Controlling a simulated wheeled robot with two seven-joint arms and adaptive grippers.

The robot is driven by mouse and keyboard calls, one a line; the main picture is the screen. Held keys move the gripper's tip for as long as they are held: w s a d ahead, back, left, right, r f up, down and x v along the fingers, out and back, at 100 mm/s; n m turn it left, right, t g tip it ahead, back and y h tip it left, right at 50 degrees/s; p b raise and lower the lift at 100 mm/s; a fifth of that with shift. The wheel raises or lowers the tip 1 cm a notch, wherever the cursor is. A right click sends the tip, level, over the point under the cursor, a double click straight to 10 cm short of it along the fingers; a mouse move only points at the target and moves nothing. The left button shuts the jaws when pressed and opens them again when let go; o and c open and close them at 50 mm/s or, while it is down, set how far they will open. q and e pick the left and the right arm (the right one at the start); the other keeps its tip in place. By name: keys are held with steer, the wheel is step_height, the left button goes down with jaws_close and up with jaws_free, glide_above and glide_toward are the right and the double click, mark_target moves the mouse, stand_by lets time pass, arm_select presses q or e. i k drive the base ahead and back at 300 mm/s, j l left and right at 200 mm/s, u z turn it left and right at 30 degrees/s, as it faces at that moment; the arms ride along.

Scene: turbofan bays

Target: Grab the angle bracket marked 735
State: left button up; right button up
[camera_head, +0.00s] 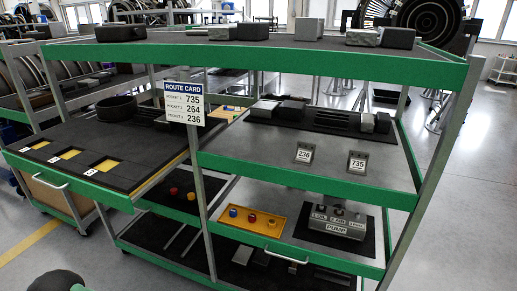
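The angle bracket marked 735 (357,161) stands on the grey middle shelf (270,146) of the green-edged rack, toward its right front. Its white label faces me and nothing covers it. A similar bracket marked 236 (304,153) stands a little to its left, apart from it. The route card (184,104) on the rack post lists pocket 1 as 735, pocket 2 as 264 and pocket 3 as 236. No bracket marked 264 can be made out. Neither gripper shows; only a dark rounded part is cut off at the bottom left.
A dark pulled-out drawer (128,170) at the left has several yellow-floored pockets. Grey and black blocks lie behind the brackets. Below are a yellow tray (262,228) and a grey box marked PUMP (337,222). Floor at right is clear.

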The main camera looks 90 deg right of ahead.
mark_target(358, 160)
steer(key=i+z, duration=0.15)
steer(key=z, duration=1.85)
